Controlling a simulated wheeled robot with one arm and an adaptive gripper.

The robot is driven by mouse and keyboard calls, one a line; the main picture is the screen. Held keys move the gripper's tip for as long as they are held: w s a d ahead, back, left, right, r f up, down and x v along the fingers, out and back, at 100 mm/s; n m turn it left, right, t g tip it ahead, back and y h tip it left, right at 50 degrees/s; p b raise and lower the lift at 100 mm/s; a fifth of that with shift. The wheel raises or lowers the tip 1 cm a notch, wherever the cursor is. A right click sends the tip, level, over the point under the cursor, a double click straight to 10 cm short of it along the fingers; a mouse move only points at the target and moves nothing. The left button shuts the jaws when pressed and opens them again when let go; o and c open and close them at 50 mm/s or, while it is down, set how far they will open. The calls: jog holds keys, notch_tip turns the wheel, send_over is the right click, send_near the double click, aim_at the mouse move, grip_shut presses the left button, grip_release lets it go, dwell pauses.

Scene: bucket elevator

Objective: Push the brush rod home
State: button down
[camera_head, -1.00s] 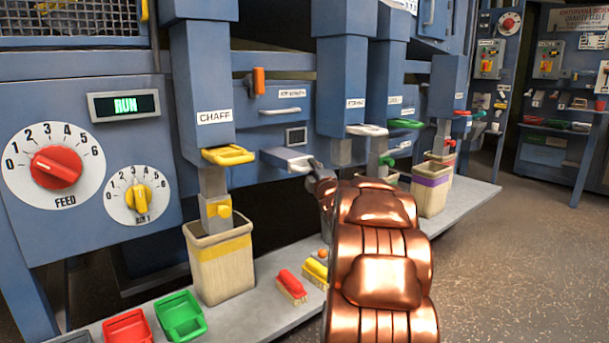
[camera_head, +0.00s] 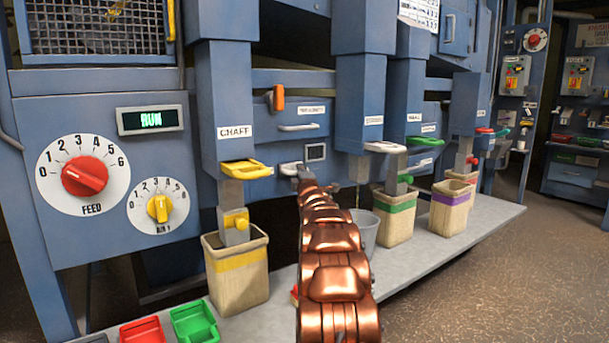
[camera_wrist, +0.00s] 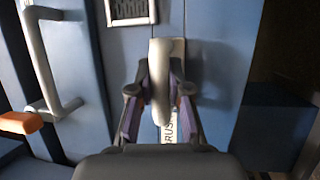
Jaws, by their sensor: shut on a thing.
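The brush rod's pale handle (camera_wrist: 159,75) stands out from a blue panel in the wrist view, in front of a light plate. A label below it reads partly "RUS". My gripper (camera_wrist: 160,92) is shut on the handle, one finger on each side. In the head view, the pale handle (camera_head: 290,168) shows at the panel beside the small grey-framed window. My gripper (camera_head: 304,177) meets it there, and my copper arm hides part of the area below. How deep the rod sits cannot be told.
A pale drawer handle (camera_wrist: 45,70) and an orange knob (camera_wrist: 18,123) are left of my gripper. The yellow chaff slide (camera_head: 245,169) and its bin (camera_head: 236,275) stand left of my arm. A grey bucket (camera_head: 366,230) stands close to its right.

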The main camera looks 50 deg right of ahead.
jog(key=shift+w, duration=0.35)
jog(key=shift+r, duration=0.1)
jog(key=c, duration=1.1)
grip_release()
jog(key=shift+d, duration=0.1)
jog(key=v, duration=1.2)
